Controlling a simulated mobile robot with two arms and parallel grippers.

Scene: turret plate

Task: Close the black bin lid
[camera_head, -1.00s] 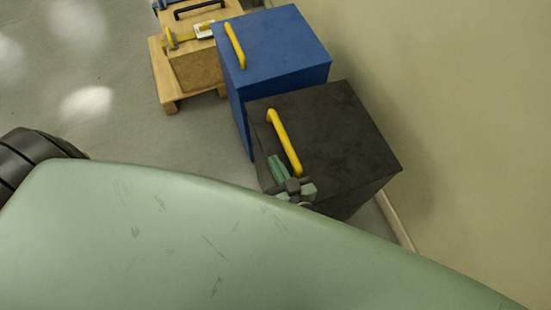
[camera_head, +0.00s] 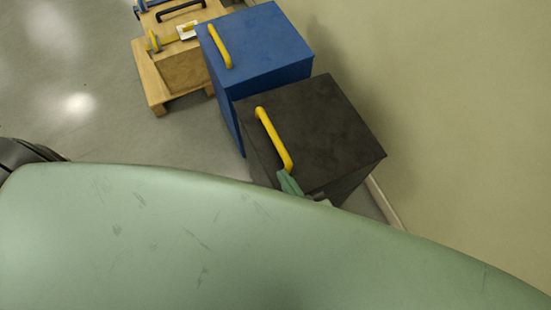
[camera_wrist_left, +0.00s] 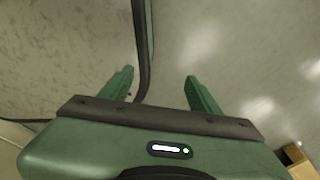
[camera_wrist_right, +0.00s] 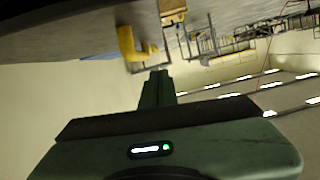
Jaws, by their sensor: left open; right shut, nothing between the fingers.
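The black bin (camera_head: 325,125) stands right of centre in the head view. Its lid lies flat on top with no gap visible; the front lower part is hidden by my green body. A yellow bar handle (camera_head: 272,138) runs along the lid's left edge. My right gripper (camera_head: 287,180) is at the handle's near end, partly hidden; whether it touches cannot be told. In the right wrist view the right gripper (camera_wrist_right: 160,75) is shut and empty, with a yellow handle-like piece just beyond it. My left gripper (camera_wrist_left: 158,78) is open and empty, away from the bin.
A blue bin (camera_head: 265,45) with a yellow handle stands directly behind the black one. Beyond it is a wooden crate (camera_head: 185,70) on a pallet. A beige wall (camera_head: 450,120) runs close along the right. Grey floor (camera_head: 60,95) on the left is open.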

